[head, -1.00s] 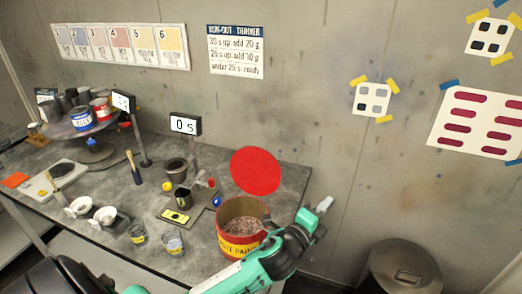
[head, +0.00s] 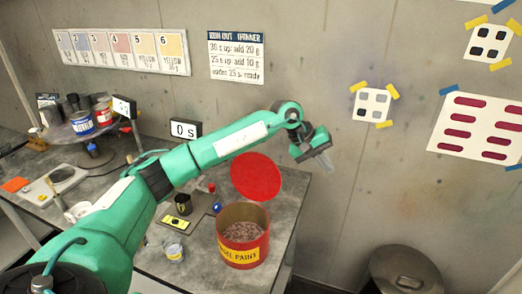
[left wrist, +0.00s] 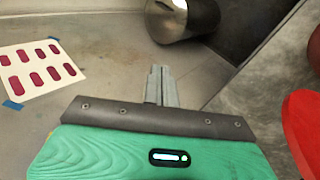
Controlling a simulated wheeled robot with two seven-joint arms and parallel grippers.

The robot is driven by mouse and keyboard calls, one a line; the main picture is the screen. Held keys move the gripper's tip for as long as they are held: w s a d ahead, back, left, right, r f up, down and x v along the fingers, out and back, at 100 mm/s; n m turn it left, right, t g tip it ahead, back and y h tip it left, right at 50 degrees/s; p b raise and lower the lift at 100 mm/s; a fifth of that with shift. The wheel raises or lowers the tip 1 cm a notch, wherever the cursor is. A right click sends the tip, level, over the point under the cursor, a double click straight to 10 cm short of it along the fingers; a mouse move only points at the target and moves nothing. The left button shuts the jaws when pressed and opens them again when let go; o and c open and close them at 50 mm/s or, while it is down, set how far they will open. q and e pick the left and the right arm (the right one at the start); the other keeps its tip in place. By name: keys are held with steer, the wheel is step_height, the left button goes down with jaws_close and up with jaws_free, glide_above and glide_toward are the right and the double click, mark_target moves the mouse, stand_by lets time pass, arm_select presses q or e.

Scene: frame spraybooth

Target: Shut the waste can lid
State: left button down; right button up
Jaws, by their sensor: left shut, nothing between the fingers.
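The waste can (head: 243,252) is a red bin with a yellow label, standing on the grey table near its right end. Its round red lid (head: 256,177) stands raised open at the back of the can, and brownish contents show inside. In the left wrist view the red lid (left wrist: 305,125) shows at the right edge. My left gripper (head: 326,161) is up behind and to the right of the lid, apart from it. Its fingers (left wrist: 161,88) are together and empty in the left wrist view. My right gripper is not in view.
A metal bin with a lid (head: 405,270) stands on the floor at the right. Timer displays (head: 185,129), a small cup (head: 173,248) and a paint turntable (head: 80,133) are on the table (head: 280,205). The wall is close behind the table.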

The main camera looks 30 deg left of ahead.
mark_target(257, 174)
arm_select(q)
steer(key=a+r+m+g+y, duration=0.1)
steer(key=a+r+y, duration=0.3)
steer(key=a, duration=0.7)
steer(key=a+r+m+y, duration=0.1)
steer(key=a+r+y, duration=0.3)
steer(key=a, duration=0.6)
step_height(257, 174, down, 10)
steer(key=s+p, duration=0.2)
steer(key=p, duration=0.5)
steer(key=shift+s+d+r, duration=0.2)
steer(key=shift+s+d, duration=0.05)
